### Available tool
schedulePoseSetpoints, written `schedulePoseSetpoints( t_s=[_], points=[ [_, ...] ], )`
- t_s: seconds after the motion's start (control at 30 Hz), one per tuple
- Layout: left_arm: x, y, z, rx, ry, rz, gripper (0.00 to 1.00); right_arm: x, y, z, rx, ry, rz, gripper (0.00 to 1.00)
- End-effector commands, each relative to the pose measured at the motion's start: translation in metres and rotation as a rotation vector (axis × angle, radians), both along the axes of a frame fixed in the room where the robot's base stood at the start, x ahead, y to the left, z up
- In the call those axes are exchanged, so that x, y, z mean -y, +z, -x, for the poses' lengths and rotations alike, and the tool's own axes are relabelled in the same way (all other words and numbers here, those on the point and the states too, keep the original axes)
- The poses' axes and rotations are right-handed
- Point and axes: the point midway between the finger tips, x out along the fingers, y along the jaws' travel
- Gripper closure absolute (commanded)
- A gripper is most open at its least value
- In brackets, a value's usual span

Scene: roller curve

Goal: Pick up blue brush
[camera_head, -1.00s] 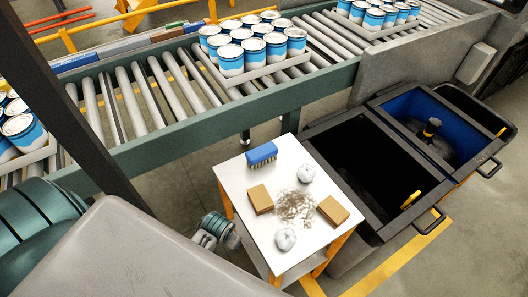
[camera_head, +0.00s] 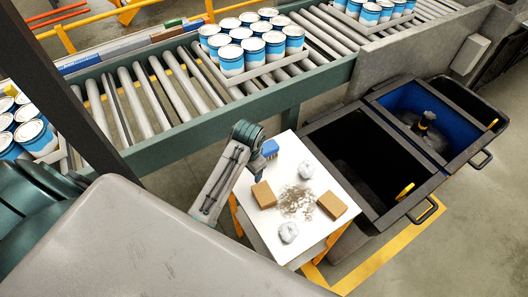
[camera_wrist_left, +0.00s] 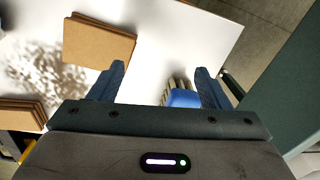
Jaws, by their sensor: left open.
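The blue brush (camera_head: 270,148) lies on the white table (camera_head: 322,170) at its far left corner. In the head view my left wrist partly hides it. In the left wrist view the brush (camera_wrist_left: 183,97) shows its blue back and pale bristles. My left gripper (camera_wrist_left: 161,80) is open, with its two dark fingers apart and nothing held. The brush shows between the fingers, nearer the right one and partly hidden by the gripper body. I cannot tell any contact. My right gripper is not in view.
Two brown blocks (camera_head: 263,195) (camera_head: 332,205), two crumpled pale balls (camera_head: 307,169) (camera_head: 289,232) and a patch of debris (camera_head: 296,201) lie on the table. A black bin (camera_head: 350,150) and a blue-lined bin (camera_head: 425,120) stand right. A roller conveyor (camera_head: 150,95) with cans runs behind.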

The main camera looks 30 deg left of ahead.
Motion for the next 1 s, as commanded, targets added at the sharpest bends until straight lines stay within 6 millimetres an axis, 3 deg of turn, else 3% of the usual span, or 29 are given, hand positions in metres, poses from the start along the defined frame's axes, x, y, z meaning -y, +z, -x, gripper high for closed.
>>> schedulePoseSetpoints(
  t_s=[0.03, 0.2, 0.4, 0.57, 0.8, 1.0],
  points=[
    [0.001, 0.005, -0.023, -0.018, -0.020, 0.003, 0.29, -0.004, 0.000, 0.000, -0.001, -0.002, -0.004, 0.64],
    [0.005, 0.024, -0.082, -0.099, -0.103, 0.014, 0.29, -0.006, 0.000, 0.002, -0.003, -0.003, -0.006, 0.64],
    [0.008, 0.045, -0.121, -0.163, -0.171, 0.028, 0.29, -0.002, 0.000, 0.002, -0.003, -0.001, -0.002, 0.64],
    [0.009, 0.045, -0.129, -0.182, -0.189, 0.032, 0.29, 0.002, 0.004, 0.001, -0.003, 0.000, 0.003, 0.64],
    [0.006, 0.009, -0.125, -0.182, -0.190, 0.032, 0.29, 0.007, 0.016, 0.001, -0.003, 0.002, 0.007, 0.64],
    [0.004, -0.005, -0.122, -0.180, -0.189, 0.032, 0.29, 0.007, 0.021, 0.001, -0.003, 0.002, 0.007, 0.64]
  ],
)
